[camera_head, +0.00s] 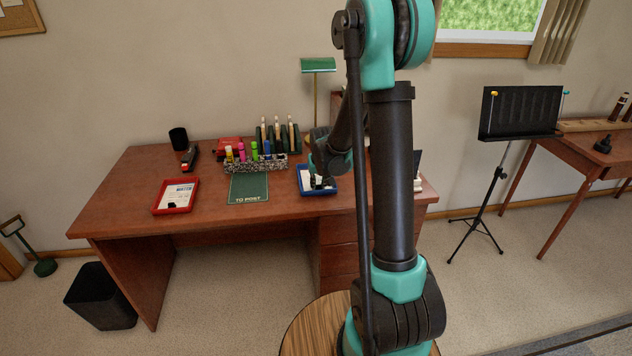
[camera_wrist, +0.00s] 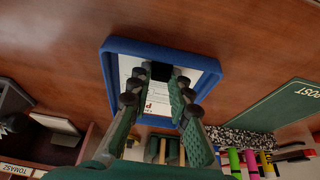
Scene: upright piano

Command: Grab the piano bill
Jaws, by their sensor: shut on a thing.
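The blue tray (camera_head: 333,192) lies on the desk by its front edge, and fills the middle of the wrist view (camera_wrist: 104,72). In it lies a white paper with red print, the bill (camera_wrist: 130,66); its heading is mostly hidden by my fingers. A small black clip (camera_wrist: 159,71) stands on the paper. My gripper (camera_wrist: 162,76) points down into the tray, its fingertips shut on the clip. It also shows in the head view (camera_head: 318,181), where it covers much of the tray. I cannot tell whether the paper is lifted.
A red tray (camera_head: 155,210) with another clipped paper lies to the left. A green "TO POST" mat (camera_head: 248,190) lies between the trays. Colored markers (camera_head: 241,152) stand in a speckled holder behind it. A green lamp (camera_head: 318,65) stands behind the tray.

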